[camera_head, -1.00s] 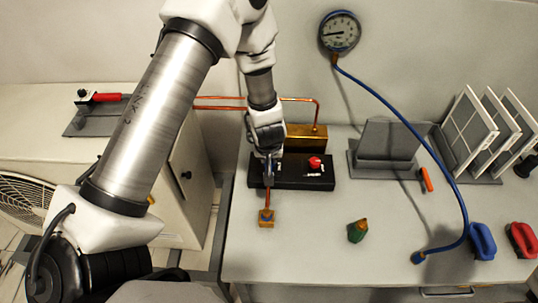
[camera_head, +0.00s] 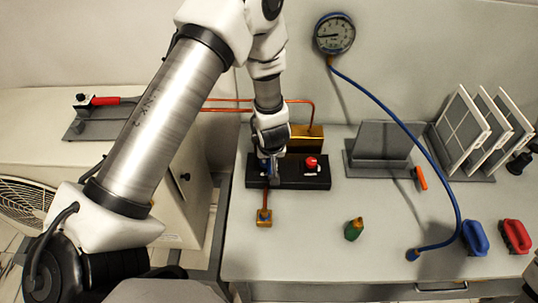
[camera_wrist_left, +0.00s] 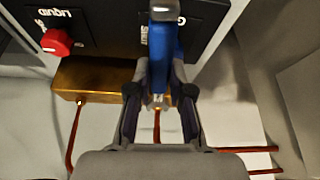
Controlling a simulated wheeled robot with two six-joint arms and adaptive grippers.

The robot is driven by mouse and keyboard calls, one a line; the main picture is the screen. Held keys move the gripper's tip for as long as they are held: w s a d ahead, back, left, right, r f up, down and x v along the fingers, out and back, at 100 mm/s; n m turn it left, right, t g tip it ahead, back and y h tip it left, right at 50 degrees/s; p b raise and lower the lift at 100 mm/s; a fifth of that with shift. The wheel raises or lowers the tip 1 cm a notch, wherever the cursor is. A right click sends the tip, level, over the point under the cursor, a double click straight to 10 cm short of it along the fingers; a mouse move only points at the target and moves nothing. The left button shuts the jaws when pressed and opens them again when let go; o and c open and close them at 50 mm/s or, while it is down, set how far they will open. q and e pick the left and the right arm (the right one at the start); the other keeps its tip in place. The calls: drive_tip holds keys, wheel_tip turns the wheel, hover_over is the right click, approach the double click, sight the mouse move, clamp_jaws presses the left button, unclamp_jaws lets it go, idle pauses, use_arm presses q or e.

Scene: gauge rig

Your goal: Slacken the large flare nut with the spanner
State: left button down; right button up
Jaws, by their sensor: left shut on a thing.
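My left gripper (camera_head: 269,172) reaches down at the left part of the black block (camera_head: 318,175). In the left wrist view my left gripper (camera_wrist_left: 159,100) is shut on a long blue-handled tool (camera_wrist_left: 160,52) with a grey end, which looks like the spanner. The tool lies across the "GAS" side of the black block (camera_wrist_left: 108,28). The large flare nut cannot be made out; the tool and gripper hide that spot. A copper pipe runs from there to a small brass fitting (camera_head: 264,218).
A red knob (camera_head: 311,162) stands on the block's right part; a brass box (camera_head: 306,138) is behind it. A gauge (camera_head: 334,34) hangs on the wall with a blue hose (camera_head: 405,122).

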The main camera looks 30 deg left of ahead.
use_arm(q)
drive_tip(key=shift+w+d+p, duration=0.15)
drive_tip(key=shift+d+p, duration=0.1)
drive_tip(key=shift+p, duration=0.2)
drive_tip(key=shift+w+d+n+g+y+p, duration=0.3)
drive_tip(key=shift+w+d+n+p, duration=0.65)
drive_tip(key=shift+p, duration=2.05)
idle(1.1)
drive_tip(key=shift+s+a+f+b, duration=0.1)
drive_tip(key=shift+s+a+b, duration=0.2)
drive_tip(key=shift+a+b, duration=0.15)
drive_tip(key=shift+s+a+m+b, duration=0.6)
drive_tip(key=shift+m+b, duration=0.15)
drive_tip(key=shift+b, duration=0.6)
drive_tip(key=shift+d, duration=0.1)
